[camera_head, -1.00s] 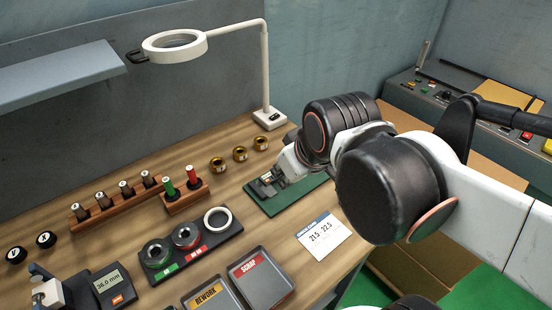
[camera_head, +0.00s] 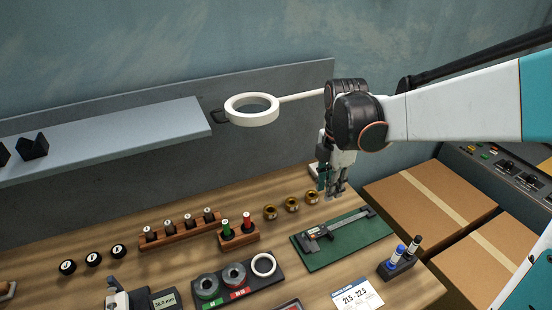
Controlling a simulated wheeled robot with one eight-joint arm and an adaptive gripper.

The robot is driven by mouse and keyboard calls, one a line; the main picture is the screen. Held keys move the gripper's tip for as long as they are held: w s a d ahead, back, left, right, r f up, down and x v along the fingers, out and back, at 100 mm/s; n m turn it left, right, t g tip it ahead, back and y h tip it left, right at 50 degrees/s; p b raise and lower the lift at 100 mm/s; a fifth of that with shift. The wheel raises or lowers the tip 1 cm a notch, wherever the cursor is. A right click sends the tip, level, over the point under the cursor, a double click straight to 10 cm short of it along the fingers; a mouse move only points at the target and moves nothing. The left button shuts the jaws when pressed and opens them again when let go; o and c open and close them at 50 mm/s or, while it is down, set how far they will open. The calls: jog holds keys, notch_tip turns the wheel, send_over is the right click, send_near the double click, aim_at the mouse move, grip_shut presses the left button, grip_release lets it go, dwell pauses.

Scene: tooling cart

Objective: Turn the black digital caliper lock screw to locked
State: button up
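The black digital caliper (camera_head: 345,222) lies on a green mat (camera_head: 318,258) at the right of the wooden bench. Its display body is at the left end of the mat and its beam runs toward the back right. The lock screw is too small to make out, so its setting cannot be told. My gripper (camera_head: 336,194) points down beyond the mat's back edge, raised and apart from the caliper. Its fingers look spread, with nothing between them.
Gold rings (camera_head: 291,204) stand just left of my gripper. A magnifier lamp (camera_head: 252,110) stands behind. A pen holder (camera_head: 397,268) and a paper card (camera_head: 357,296) are in front of the mat. Cardboard boxes (camera_head: 425,205) are at right.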

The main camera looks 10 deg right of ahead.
aim_at(323, 224)
notch_tip(323, 224, down, 14)
jog(key=b, duration=0.5)
jog(key=shift+r, duration=0.1)
grip_shut()
